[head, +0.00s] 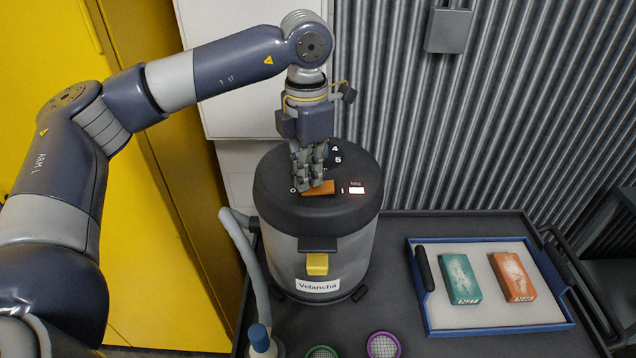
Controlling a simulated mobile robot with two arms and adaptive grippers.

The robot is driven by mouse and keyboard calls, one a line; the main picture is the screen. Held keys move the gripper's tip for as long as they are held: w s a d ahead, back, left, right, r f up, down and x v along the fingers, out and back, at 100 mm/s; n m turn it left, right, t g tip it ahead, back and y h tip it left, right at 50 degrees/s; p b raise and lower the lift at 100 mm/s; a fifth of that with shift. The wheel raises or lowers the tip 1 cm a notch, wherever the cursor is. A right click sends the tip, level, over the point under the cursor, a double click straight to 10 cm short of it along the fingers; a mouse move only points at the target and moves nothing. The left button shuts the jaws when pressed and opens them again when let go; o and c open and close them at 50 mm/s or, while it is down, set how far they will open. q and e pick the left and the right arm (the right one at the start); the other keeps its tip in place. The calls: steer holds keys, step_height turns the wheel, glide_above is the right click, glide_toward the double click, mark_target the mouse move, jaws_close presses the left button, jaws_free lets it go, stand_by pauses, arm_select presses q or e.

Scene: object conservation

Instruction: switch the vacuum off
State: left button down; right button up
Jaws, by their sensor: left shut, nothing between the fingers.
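The vacuum (318,236) is a grey canister with a black lid (275,200) and a "Velancha" label, standing on a dark cart. On its lid is an orange rocker switch (320,187) between the marks 0 and I. A small light (356,190) right of the I mark glows white-red. A dial with numbers 4 and 5 is partly hidden behind my gripper. My left gripper (316,184) points down with its fingers shut and empty, at the switch; it overlaps the switch's left part, and I cannot tell whether it touches. My right gripper is not in view.
A blue-rimmed tray (430,318) at the right holds a green box (459,279) and an orange box (513,276). A grey hose (250,262) runs down the vacuum's left side. Two round mesh items, one purple-rimmed (383,345), sit at the front. A corrugated wall stands behind.

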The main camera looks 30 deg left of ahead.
arm_select(q)
steer(key=shift+r+p, duration=1.7)
steer(key=shift+r, duration=1.6)
steer(key=shift+f, duration=0.1)
